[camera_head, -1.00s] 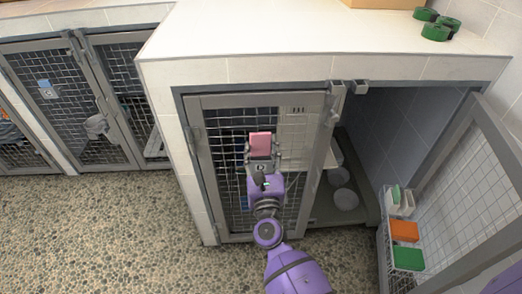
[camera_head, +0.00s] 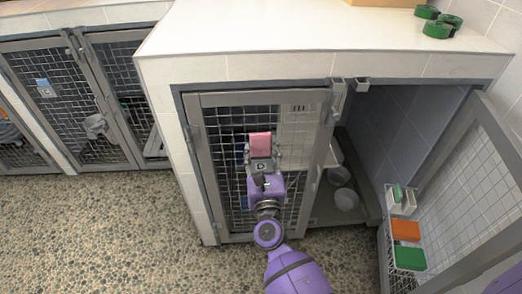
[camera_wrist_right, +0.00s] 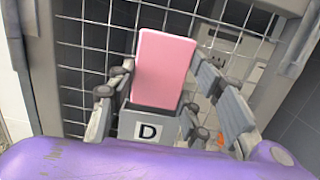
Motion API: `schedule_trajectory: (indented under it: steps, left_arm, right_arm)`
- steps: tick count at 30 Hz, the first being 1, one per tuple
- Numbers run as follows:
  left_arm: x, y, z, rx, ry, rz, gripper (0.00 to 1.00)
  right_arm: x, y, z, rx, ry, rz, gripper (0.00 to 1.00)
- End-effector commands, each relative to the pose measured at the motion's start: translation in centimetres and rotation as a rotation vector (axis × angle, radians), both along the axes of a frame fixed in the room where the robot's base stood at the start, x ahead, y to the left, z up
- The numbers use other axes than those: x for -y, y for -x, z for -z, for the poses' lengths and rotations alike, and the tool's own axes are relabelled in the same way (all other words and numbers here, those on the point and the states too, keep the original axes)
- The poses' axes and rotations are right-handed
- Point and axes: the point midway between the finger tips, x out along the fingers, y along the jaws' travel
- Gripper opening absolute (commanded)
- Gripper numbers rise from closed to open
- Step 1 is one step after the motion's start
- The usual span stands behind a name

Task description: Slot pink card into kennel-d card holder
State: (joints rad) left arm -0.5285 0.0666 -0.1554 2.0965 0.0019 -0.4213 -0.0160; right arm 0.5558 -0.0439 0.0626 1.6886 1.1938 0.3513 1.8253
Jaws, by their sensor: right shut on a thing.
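The pink card (camera_head: 260,144) stands upright in front of the mesh door of the middle kennel. In the right wrist view the pink card (camera_wrist_right: 162,68) has its lower edge at the mouth of the grey card holder (camera_wrist_right: 128,125) marked D; how deep it sits inside I cannot tell. The holder (camera_head: 260,167) hangs on the door mesh. My left gripper is out of view.
The kennel door (camera_head: 212,140) has a grey frame and wire mesh. To the right, an open door (camera_head: 470,170) carries a rack with an orange box (camera_head: 405,230) and a green box (camera_head: 409,258). Green rolls (camera_head: 437,30) lie on the white top. The pebbled floor (camera_head: 110,230) at left is clear.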

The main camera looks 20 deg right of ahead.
Motion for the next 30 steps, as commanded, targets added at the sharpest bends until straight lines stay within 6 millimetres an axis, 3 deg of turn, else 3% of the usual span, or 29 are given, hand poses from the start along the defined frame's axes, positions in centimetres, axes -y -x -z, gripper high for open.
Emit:
schedule_trajectory:
  steps: [13,30]
  left_arm:
    - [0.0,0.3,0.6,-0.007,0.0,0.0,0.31]
    - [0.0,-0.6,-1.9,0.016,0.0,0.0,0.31]
  right_arm:
    - [0.0,0.0,0.5,0.001,0.0,0.0,0.21]
    - [0.0,0.0,-2.3,0.002,0.0,0.0,0.21]
